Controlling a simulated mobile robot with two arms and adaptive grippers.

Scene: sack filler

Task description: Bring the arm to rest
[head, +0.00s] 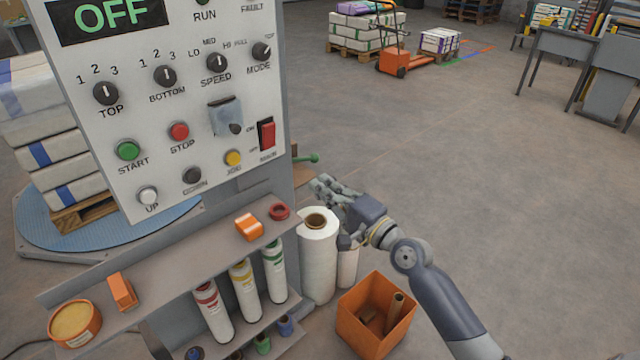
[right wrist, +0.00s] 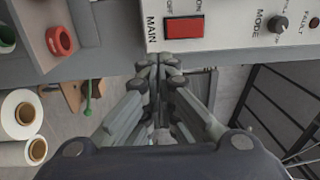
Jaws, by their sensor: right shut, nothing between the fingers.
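My right gripper (head: 322,187) is in the head view, to the right of the control panel (head: 190,100) and above the white film rolls (head: 319,262). Its fingers are shut with nothing between them. In the right wrist view the shut fingertips (right wrist: 160,72) point toward the panel's lower edge, just below the red MAIN switch (right wrist: 184,28); a gap to the panel is hard to judge. The red switch also shows in the head view (head: 267,134). The display (head: 110,14) reads OFF. My left gripper is not in view.
A shelf (head: 170,262) below the panel holds tape, orange boxes and several tubes. An orange bin (head: 376,316) stands on the floor below my right arm. A wrapped stack (head: 45,135) stands at left.

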